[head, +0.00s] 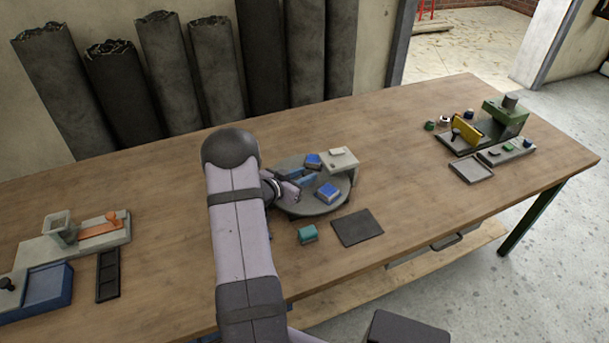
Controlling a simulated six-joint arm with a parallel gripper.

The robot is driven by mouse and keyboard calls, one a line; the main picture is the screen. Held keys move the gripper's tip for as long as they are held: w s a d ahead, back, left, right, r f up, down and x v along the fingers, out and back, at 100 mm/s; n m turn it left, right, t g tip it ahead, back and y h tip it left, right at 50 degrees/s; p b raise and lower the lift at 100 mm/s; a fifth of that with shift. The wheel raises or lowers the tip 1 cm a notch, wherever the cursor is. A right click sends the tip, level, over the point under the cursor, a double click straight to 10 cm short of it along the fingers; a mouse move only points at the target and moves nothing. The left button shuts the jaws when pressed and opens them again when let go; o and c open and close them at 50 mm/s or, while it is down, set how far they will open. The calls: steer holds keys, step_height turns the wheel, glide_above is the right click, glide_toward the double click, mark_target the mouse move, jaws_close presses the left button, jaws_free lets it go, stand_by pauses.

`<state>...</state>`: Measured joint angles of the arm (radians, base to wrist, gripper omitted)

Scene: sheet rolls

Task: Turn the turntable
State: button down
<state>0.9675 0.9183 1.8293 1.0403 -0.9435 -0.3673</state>
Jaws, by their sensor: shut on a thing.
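The round grey turntable (314,208) sits on the wooden workbench, just right of my arm. A blue block (327,192) is on its front right part and a smaller blue block (313,160) on its back part. A pale grey block (339,159) with a small light piece on top is at its back right. My gripper (294,190) is low at the left side of the turntable, shut at its edge; the exact part between the fingers is too small to make out. Blue shapes (305,176) show just beyond the fingers. My arm hides the area to the left.
A teal block (307,234) and a dark flat pad (357,228) lie in front of the turntable. A green press (507,117) stands at the right, a grey-and-orange fixture (88,238) and a blue tray (48,287) at the left. Dark rolls (212,70) lean behind the bench.

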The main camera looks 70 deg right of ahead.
steer(key=shift+w+d+r+m+g+y+p, duration=0.1)
steer(key=shift+w+d+m+g+y+p, duration=0.2)
steer(key=shift+m+g, duration=0.55)
steer(key=shift+w+a+r+m+g+y, duration=0.1)
steer(key=shift+m+g+y, duration=0.3)
steer(key=shift+m+g, duration=0.45)
steer(key=shift+d+m+g, duration=0.1)
steer(key=shift+m+g, duration=0.2)
steer(key=shift+g, duration=0.1)
steer(key=c, duration=1.7)
jaws_free()
steer(key=shift+s, duration=0.1)
steer(key=shift+f, duration=0.1)
steer(key=shift+w+a, duration=0.3)
steer(key=shift+a, duration=0.05)
steer(key=shift+r+b+v, duration=0.15)
steer(key=shift+b+v, duration=0.25)
steer(key=shift+v, duration=1.25)
steer(key=shift+r+b+v, duration=0.15)
steer(key=shift+b+v, duration=0.2)
steer(key=shift+v, duration=1.3)
steer(key=shift+s+d, duration=0.1)
